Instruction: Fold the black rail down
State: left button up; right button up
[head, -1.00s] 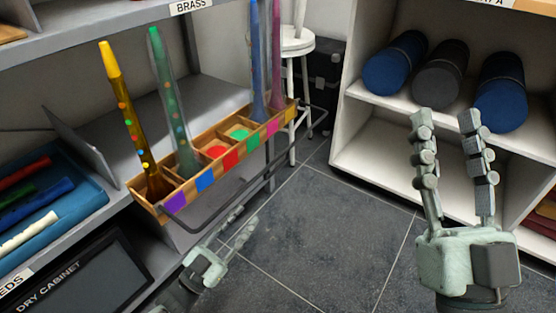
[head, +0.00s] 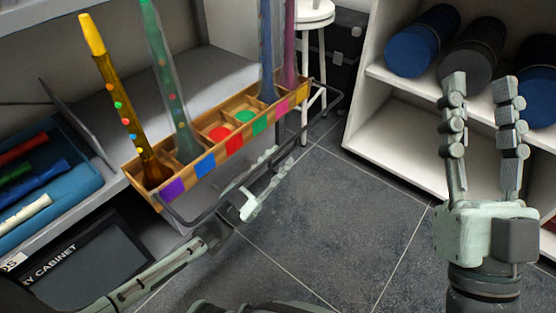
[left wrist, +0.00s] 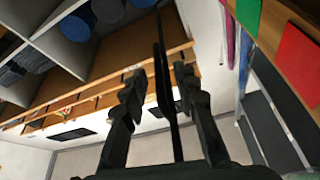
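The black rail (head: 190,224) is a thin dark bar that runs along the front of the wooden rack (head: 146,184), standing out from it. My left gripper (head: 278,163) is at the rail's middle, below the rack's front face. In the left wrist view the rail (left wrist: 163,75) passes between the two fingers, with gaps on both sides. These fingers are open and seem not to touch it. My right gripper (head: 480,88) is open and empty, raised over the floor at the right, far from the rail.
The rack holds a yellow recorder (head: 118,105), a green one (head: 166,80), and blue and purple ones. A blue tray (head: 88,192) sits on the left shelf. A white shelf (head: 385,130) with rolled cylinders stands at right, and a white stool (head: 313,15) behind. The floor (head: 330,220) between is clear.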

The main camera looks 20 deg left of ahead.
aim_at(280, 150)
pick_arm(q)
jog(key=shift+w+d, duration=0.1)
jog(key=shift+w, duration=0.05)
jog(key=shift+c, duration=0.6)
grip_shut()
jog(key=shift+r, duration=0.2)
jog(key=r+n+y+p, duration=0.1)
jog(key=n, duration=0.1)
jog(key=r+n+y+p, duration=0.1)
jog(key=n+p, duration=0.1)
jog(key=r+n+t+p, duration=0.1)
jog(key=shift+d+r+n+y+p, duration=0.25)
jog(key=shift+r+n+y+p, duration=0.05)
jog(key=shift+r+n+y, duration=0.1)
pick_arm(e)
jog(key=w+d+f+g+h, duration=0.1)
jog(key=w+f+g+h, duration=0.1)
jog(key=f+g, duration=0.2)
jog(key=w+d+f+g+h, duration=0.1)
jog(key=f+g, duration=0.4)
jog(key=f, duration=0.6)
jog(key=shift+w+d+h, duration=0.2)
jog(key=shift+w+h, duration=0.25)
jog(key=shift+h, duration=0.25)
